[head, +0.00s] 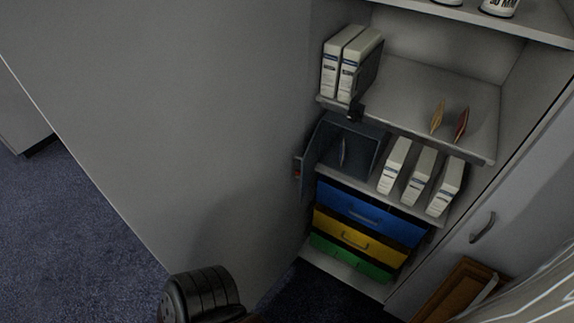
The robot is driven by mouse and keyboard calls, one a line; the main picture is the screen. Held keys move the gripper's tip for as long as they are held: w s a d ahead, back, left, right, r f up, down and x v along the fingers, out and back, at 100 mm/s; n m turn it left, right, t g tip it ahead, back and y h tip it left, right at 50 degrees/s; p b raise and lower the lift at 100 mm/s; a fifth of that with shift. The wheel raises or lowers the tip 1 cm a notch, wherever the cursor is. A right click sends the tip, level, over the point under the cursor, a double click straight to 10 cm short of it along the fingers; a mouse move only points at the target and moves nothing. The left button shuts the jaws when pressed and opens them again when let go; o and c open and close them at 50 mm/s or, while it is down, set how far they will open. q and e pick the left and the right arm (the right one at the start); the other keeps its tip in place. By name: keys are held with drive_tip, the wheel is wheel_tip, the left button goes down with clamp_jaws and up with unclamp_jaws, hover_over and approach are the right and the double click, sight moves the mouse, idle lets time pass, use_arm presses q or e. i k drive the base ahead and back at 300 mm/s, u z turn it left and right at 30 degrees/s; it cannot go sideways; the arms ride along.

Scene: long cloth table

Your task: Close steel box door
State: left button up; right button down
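The steel box (368,155) is a dark grey box on the middle shelf of an open cabinet in the head view. Its door (314,160) stands open on the box's left side and points out toward the shelf front. A small part with a red mark (297,172) shows at the door's outer face. A thin grey object (342,150) shows in the box opening; I cannot tell what it is. Neither of my grippers is in view.
White binders (395,165) stand right of the box, and more binders (355,68) stand on the shelf above. Blue, yellow and green drawers (362,240) are below. A large grey panel (170,120) fills the left. A cabinet door (510,200) is at right.

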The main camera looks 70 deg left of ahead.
sight(310, 160)
drive_tip(key=z, duration=0.05)
drive_tip(key=k, duration=1.45)
drive_tip(key=u, duration=1.2)
drive_tip(key=i, duration=0.95)
drive_tip(key=z, duration=0.05)
